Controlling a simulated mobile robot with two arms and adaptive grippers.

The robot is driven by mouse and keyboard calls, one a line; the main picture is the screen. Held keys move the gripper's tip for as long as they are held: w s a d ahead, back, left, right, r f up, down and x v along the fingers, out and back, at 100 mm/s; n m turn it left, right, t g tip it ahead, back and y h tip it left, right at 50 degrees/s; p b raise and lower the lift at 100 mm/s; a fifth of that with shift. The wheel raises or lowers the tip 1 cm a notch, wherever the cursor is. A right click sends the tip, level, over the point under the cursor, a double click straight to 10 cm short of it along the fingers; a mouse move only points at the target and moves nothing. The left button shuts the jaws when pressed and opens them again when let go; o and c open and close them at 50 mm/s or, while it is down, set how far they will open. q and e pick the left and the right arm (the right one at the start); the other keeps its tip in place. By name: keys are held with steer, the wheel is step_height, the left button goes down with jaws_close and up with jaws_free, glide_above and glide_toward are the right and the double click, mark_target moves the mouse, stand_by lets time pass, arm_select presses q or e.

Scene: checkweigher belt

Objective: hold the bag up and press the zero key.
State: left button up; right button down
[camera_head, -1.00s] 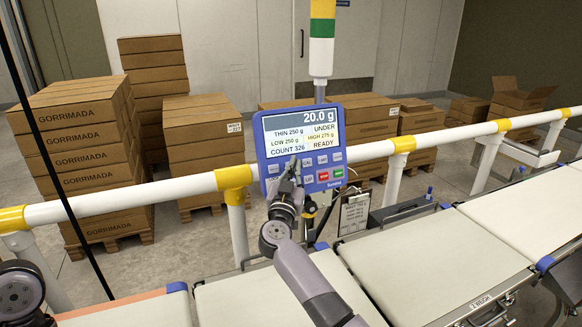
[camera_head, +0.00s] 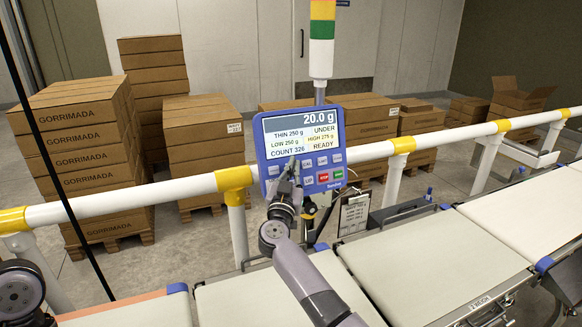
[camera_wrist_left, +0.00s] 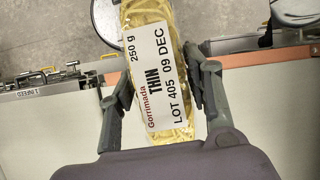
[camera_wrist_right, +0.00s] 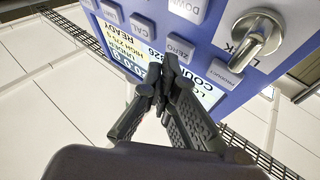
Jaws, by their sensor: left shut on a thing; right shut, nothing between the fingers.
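The bag (camera_wrist_left: 160,30) is clear with yellow contents and a white label reading Gorrimada THIN 250 g. In the left wrist view my left gripper (camera_wrist_left: 157,88) is shut on it, one finger at each side. The head view does not show this gripper or the bag. The blue indicator (camera_head: 263,178) reads 20.0 g, UNDER and READY. My right gripper (camera_head: 295,163) is shut and empty, its tips at the top key row. In the right wrist view its fingertips (camera_wrist_right: 163,62) are right beside the grey zero key (camera_wrist_right: 181,47). I cannot tell whether they touch it.
A white rail with yellow joints (camera_head: 234,178) runs behind the conveyor belts (camera_head: 383,262). A lamp stack (camera_head: 321,45) stands above the indicator. A clipboard (camera_head: 354,214) hangs below its right side. Stacked cartons (camera_head: 80,140) stand beyond the rail.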

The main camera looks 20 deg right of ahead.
steer(key=shift+w+f, duration=0.15)
steer(key=shift+w, duration=0.25)
stand_by(0.8)
arm_select(q)
steer(key=shift+r, duration=0.1)
step_height(320, 180, up, 2)
steer(key=shift+p, duration=1.1)
steer(key=shift+r, duration=0.3)
arm_select(e)
steer(key=shift+s+r, duration=0.2)
steer(key=shift+s, duration=0.65)
arm_select(q)
steer(key=shift+p, duration=0.3)
